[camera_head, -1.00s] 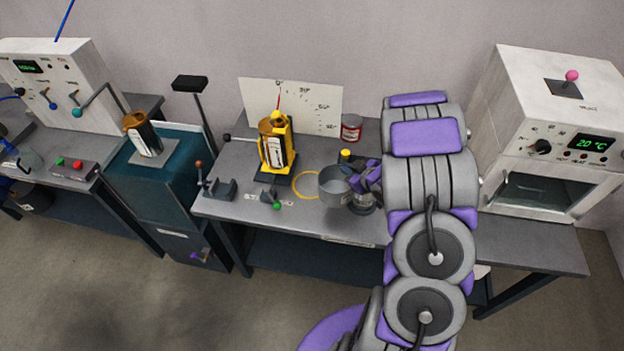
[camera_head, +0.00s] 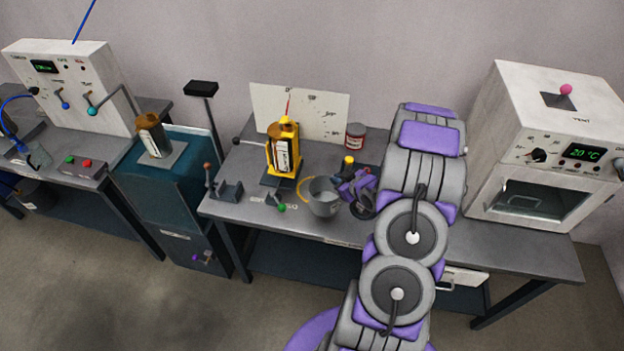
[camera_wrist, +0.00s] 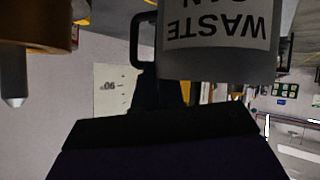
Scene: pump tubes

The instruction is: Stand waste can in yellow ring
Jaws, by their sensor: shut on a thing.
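The waste can (camera_head: 325,202) is a grey open-topped can, upright in the head view. It fills the upper part of the wrist view (camera_wrist: 215,45), where its lettering reads upside down. My gripper (camera_head: 352,190) is at its right side, shut on the can. The dark handle (camera_wrist: 137,45) shows beside the can in the wrist view; the exact grip point is hidden. The yellow ring (camera_head: 301,188) is marked on the bench; only its left arc shows, and the can covers the rest. I cannot tell whether the can's base touches the bench.
The yellow pump-like device (camera_head: 284,150) stands close behind the ring. A green-knobbed lever (camera_head: 281,208) lies just left of the can. A black bottle with a yellow cap (camera_head: 347,164) and a red-and-grey tin (camera_head: 355,137) stand behind my gripper. The oven (camera_head: 545,150) is at right.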

